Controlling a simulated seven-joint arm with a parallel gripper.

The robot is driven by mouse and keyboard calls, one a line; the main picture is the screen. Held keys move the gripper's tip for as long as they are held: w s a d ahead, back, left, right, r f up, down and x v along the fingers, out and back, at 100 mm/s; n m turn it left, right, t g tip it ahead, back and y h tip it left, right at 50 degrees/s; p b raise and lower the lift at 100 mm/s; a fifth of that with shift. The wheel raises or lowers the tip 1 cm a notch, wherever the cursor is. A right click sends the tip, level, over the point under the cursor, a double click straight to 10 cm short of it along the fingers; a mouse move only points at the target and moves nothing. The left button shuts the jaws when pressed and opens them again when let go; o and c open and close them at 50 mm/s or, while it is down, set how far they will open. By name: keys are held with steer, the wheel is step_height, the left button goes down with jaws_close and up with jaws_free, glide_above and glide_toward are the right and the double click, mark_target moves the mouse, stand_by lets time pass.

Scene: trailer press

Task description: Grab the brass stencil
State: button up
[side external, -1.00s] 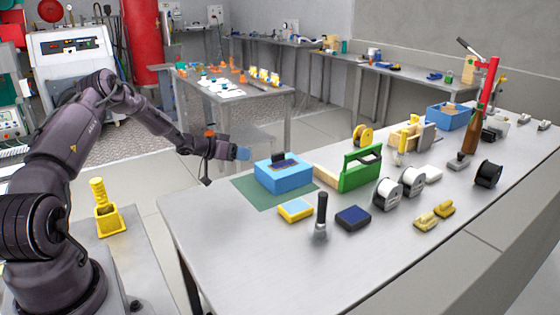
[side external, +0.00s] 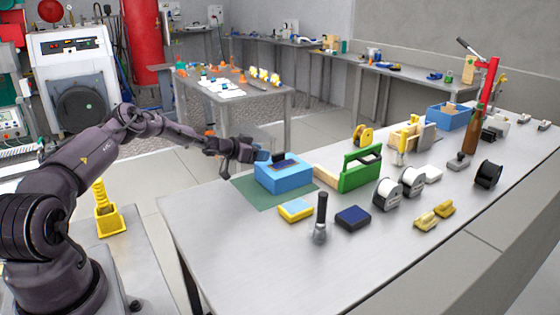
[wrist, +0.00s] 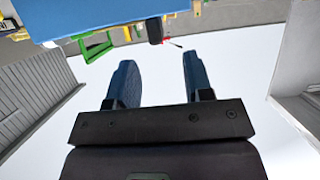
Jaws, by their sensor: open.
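I cannot make out a brass stencil for certain in either view. My gripper (side external: 263,154) is level beside the left end of a blue box (side external: 284,180), close to its top. The box has a dark recess and a small dark block (side external: 278,158) on its top. In the wrist view my gripper (wrist: 158,68) has its two blue fingers apart, with nothing between them. The blue surface of the box (wrist: 95,12) fills the upper left there.
The box stands on a green mat (side external: 247,192). A green-framed carrier (side external: 362,172) stands to its right. The table's near left is bare.

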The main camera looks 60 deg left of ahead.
mark_target(275, 154)
steer(key=x, duration=0.3)
steer(key=shift+w+d, duration=0.2)
steer(key=shift+d, duration=0.15)
steer(key=shift+w+a+f, duration=0.15)
steer(key=shift+a, duration=0.05)
steer(key=shift+w+d+f, duration=0.1)
steer(key=shift+w+f, duration=0.05)
steer(key=shift+w, duration=0.5)
jaws_close()
